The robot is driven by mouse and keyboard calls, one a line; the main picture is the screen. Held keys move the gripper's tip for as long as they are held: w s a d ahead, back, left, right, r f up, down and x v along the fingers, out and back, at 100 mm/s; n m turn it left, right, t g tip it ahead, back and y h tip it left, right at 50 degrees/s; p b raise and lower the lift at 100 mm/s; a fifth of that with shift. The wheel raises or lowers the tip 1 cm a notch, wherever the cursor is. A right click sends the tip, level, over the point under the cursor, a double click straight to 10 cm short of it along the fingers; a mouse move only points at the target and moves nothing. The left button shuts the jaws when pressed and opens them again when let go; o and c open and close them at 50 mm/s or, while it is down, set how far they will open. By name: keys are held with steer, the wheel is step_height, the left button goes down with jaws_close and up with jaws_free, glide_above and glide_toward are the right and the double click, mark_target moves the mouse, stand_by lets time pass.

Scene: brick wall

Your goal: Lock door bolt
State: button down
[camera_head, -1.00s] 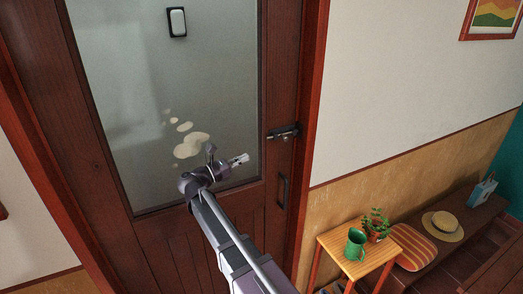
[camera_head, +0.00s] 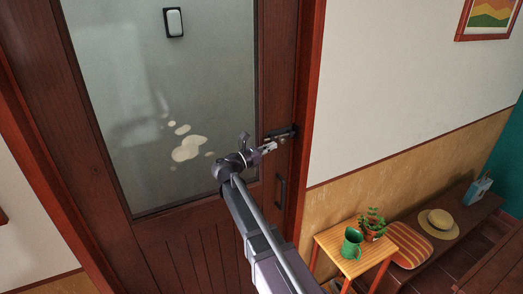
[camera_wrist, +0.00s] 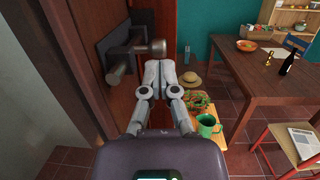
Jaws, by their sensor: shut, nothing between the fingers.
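The dark metal door bolt (camera_head: 281,132) is mounted on the right edge of the brown wooden door (camera_head: 281,75), near the frame. In the wrist view the bolt (camera_wrist: 118,58) shows close up at the upper left, with a rounded knob (camera_wrist: 157,47) sticking out toward the right. My gripper (camera_head: 271,146) is shut and empty, its tips just left of and slightly below the bolt in the head view. In the wrist view my gripper (camera_wrist: 158,65) has its fingertips together just below the knob. I cannot tell whether they touch it.
A door handle (camera_head: 281,190) sits below the bolt. A small wooden table (camera_head: 335,244) with a green watering can (camera_head: 352,243) and a plant (camera_head: 373,222) stands to the right, beside a bench with a straw hat (camera_head: 439,224). A larger table (camera_wrist: 270,90) shows in the wrist view.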

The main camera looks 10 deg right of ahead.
steer(key=shift+x, duration=0.8)
steer(key=shift+w, duration=0.1)
